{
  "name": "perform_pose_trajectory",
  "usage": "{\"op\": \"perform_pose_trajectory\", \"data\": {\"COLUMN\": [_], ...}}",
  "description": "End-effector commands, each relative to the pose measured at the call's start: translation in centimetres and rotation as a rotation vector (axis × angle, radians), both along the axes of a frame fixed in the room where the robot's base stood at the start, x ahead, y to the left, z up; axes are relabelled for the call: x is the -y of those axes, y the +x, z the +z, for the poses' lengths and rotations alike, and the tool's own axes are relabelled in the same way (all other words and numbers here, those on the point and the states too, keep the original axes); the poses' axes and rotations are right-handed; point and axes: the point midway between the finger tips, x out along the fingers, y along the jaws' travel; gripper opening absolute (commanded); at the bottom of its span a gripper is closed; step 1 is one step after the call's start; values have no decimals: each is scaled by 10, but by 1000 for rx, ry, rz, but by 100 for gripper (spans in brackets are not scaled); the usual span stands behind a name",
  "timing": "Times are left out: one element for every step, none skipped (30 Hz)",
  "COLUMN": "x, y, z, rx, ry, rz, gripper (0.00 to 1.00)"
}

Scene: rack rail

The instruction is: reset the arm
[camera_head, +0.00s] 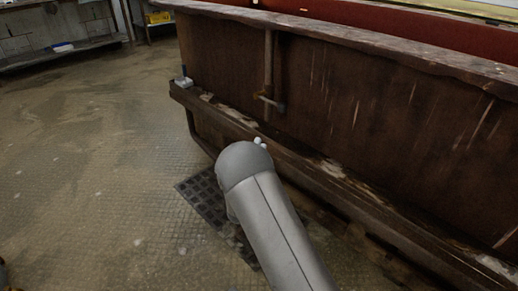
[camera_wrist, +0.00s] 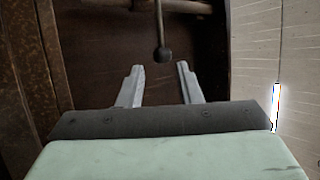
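My gripper (camera_wrist: 160,78) shows in the wrist view with its two grey fingers spread apart and nothing between them. Beyond the fingertips is a dark brown surface, with a thin dark rod ending in a round knob (camera_wrist: 163,54) hanging in front of it. The knob appears beyond the gap between the fingers, and I cannot tell how far off. In the head view only a grey link of my arm shows, reaching up from the bottom middle; the gripper itself is hidden there.
A long brown wooden structure (camera_head: 225,60) with a low ledge (camera_head: 340,192) runs along the right side of the head view. A small grey object (camera_head: 183,77) stands on the ledge's far end. A dark grid mat (camera_head: 203,197) lies on the floor. Open floor (camera_head: 90,150) fills the left.

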Motion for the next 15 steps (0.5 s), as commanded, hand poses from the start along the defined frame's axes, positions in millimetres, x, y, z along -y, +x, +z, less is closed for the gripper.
{"op": "perform_pose_trajectory", "data": {"x": [0,0,0,0,0,1,3,5,9,12,16,20,24,26,30], "y": [0,0,0,0,0,2,3,6,10,13,17,21,23,23,21], "z": [0,0,0,0,0,6,13,21,37,50,65,86,103,120,140], "rx": [0,0,0,0,0,-11,-26,-49,-93,-138,-189,-272,-341,-414,-514], "ry": [0,0,0,0,0,1,2,4,3,3,1,-7,-16,-28,-52], "rz": [0,0,0,0,0,-1,-1,-1,1,4,9,20,33,49,75], "gripper": [32,32,32,32,32,32,32,32,32,32,32,32,32,32,32]}}
